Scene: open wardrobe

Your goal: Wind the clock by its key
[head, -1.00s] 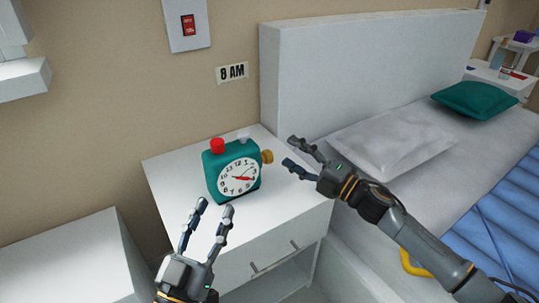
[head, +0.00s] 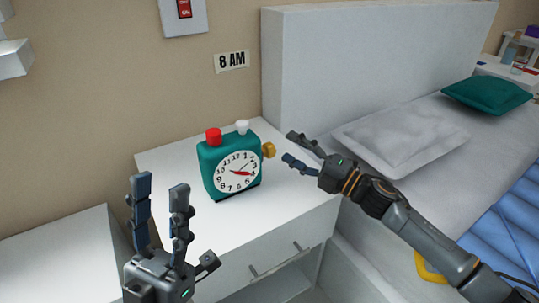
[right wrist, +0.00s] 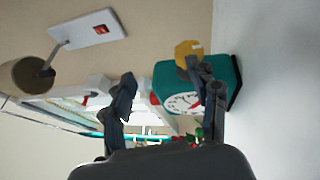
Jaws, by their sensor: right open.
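The teal clock (head: 216,188) stands upright on the white nightstand, its white dial facing me, with a red button and a white button on top. Its yellow key (head: 268,150) sticks out of the right side. My right gripper (head: 289,148) is open just to the right of the key, apart from it. In the right wrist view, the key (right wrist: 187,48) is at the upper right, in front of the clock (right wrist: 228,72), and one finger of my right gripper (right wrist: 166,88) overlaps the clock. My left gripper (head: 160,183) is open and empty, in front and left of the clock.
The nightstand top (head: 285,200) is clear around the clock. A bed with a grey pillow (head: 400,137) and headboard (head: 370,60) is on the right. A red switch (head: 184,9) and an "8 AM" sign (head: 231,61) are on the wall. A white surface (head: 60,255) is at the left.

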